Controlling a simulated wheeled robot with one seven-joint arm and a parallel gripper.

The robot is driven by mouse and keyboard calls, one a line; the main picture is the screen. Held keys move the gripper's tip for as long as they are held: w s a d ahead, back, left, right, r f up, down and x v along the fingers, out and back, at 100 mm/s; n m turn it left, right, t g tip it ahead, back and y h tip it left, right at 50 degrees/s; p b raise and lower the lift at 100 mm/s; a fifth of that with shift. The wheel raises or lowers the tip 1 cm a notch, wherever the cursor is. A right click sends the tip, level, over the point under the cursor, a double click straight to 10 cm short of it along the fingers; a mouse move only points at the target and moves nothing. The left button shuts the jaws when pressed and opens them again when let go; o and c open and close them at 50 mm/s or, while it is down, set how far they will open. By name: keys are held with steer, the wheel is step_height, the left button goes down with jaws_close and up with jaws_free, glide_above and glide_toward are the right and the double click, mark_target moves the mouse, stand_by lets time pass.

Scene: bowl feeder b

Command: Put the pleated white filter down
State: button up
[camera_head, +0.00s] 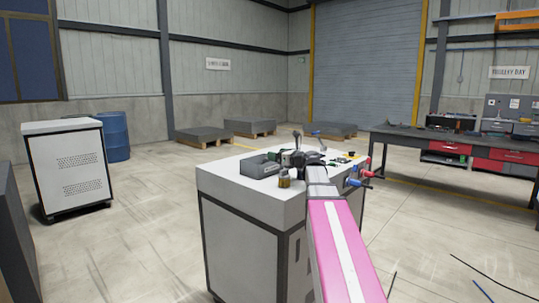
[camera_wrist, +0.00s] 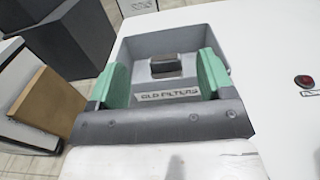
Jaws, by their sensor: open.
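In the wrist view, my gripper (camera_wrist: 164,82) is open, its two green pads spread wide with nothing between them touching either pad. It is over a grey bin (camera_wrist: 222,50) labelled "OLD FILTERS". A small dark grey block (camera_wrist: 166,65) shows inside the bin, between the pads in the picture. I cannot tell whether this block is the pleated white filter; no white pleats are visible. In the head view, the grey bin (camera_head: 258,169) is on the white-topped cabinet, and my arm hides part of the area beside it.
A red button (camera_wrist: 302,80) is on the white top, right of the bin. A small amber jar (camera_head: 284,179) stands in front of the bin in the head view. A workbench (camera_head: 452,143) is at right, a white cabinet (camera_head: 70,168) and blue barrel (camera_head: 115,137) at left.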

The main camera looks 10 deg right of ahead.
steer(key=v, duration=0.5)
steer(key=shift+d, duration=0.1)
stand_by(1.1)
